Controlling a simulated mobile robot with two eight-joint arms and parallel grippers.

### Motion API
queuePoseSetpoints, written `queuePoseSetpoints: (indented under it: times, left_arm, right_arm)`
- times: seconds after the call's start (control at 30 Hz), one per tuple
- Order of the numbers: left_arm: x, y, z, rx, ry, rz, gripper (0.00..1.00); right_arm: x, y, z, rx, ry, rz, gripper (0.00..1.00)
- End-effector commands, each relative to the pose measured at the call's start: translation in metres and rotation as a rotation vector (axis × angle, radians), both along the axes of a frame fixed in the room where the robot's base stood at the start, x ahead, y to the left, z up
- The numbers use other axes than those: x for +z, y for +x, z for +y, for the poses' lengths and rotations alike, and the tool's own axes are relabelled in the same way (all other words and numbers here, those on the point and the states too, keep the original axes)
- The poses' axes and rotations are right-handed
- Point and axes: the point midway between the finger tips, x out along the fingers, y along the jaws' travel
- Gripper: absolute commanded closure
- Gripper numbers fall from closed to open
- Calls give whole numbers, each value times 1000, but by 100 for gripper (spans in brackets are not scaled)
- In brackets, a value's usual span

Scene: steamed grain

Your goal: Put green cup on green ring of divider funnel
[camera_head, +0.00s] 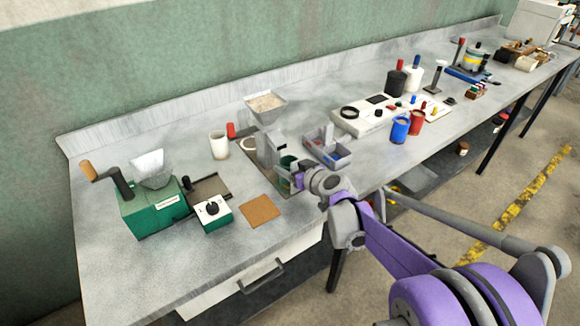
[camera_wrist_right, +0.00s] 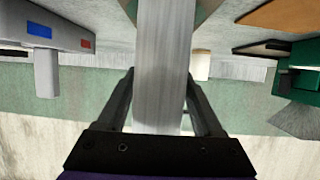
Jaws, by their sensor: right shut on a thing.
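The divider funnel (camera_head: 265,108) stands mid-table, its square hopper full of pale grain above a grey body. The green cup (camera_head: 287,162) is at the right side of that body, partly hidden. My right gripper (camera_head: 303,181) is at the cup from the front right. In the right wrist view, which is upside down, the fingers (camera_wrist_right: 162,75) are shut on a grey upright piece, apparently the cup's handle. A rounded green edge (camera_wrist_right: 206,12) shows behind it. The green ring cannot be made out. My left gripper is not in view.
A green mill (camera_head: 150,215) and a small green-and-white box (camera_head: 212,213) stand left. A brown square mat (camera_head: 260,210) lies in front. A pale cup (camera_head: 219,147) stands behind left.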

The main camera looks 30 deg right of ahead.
Motion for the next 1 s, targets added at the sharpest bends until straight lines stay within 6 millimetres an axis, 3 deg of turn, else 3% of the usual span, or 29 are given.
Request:
queuePoseSetpoints:
  times: [0.17, 0.2, 0.33, 0.7, 0.87, 1.0]
  left_arm:
    - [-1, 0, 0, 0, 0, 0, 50]
    - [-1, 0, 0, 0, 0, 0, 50]
    - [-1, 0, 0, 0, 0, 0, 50]
    - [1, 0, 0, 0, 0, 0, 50]
    - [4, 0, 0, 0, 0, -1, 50]
    - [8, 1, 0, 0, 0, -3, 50]
  right_arm:
    - [-3, 0, 0, 0, 0, 0, 87]
    - [-2, 0, 0, 0, 0, 0, 27]
    - [-2, 0, 0, 0, 0, 0, 3]
    - [2, -2, 0, 0, 0, 0, 2]
    - [11, -23, -2, -3, 0, 0, 2]
    - [23, -52, -3, -3, 0, 0, 2]
